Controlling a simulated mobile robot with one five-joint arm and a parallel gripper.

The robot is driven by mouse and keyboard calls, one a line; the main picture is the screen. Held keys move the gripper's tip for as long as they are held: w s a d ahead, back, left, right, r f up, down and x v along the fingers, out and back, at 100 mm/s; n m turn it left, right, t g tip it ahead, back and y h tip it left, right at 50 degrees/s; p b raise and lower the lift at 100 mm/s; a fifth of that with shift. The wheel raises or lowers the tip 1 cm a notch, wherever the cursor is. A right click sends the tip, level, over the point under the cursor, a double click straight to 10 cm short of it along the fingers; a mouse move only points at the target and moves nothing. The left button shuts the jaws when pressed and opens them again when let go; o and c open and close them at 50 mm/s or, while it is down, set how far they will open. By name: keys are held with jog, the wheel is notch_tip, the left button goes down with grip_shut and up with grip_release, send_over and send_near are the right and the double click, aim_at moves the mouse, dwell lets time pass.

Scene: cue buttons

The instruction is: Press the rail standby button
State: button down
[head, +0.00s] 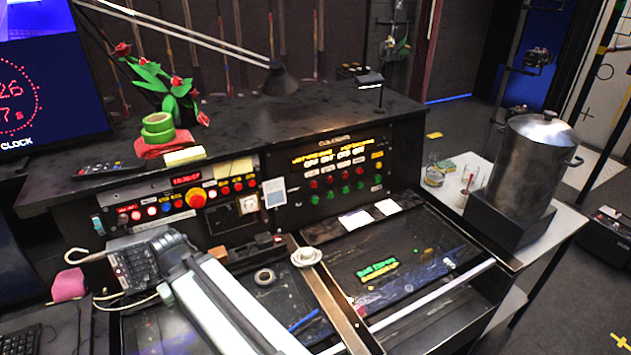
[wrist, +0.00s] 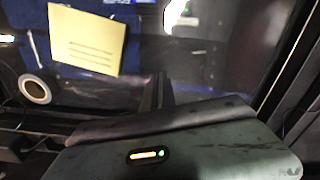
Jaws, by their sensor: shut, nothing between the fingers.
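The left control panel (head: 180,203) carries a row of red, white, blue and yellow buttons and a large red knob (head: 196,198) on a yellow base. The right control panel (head: 335,172) has lit amber lettering above rows of red buttons (head: 330,181) and green buttons (head: 345,189). The labels are too small to read, so I cannot tell which button is rail standby. My gripper (wrist: 159,92) is dark, shut and empty in the wrist view, above a dark surface. No panel button shows clearly in that view. In the head view, I cannot make out its fingertips.
A tape roll (head: 264,277), a round white piece (head: 306,257) and green blocks (head: 377,269) lie on the desk. A yellow note (wrist: 87,40) shows in the wrist view. A metal pot (head: 525,165) stands at right.

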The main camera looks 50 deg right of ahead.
jog(key=shift+d, duration=0.2)
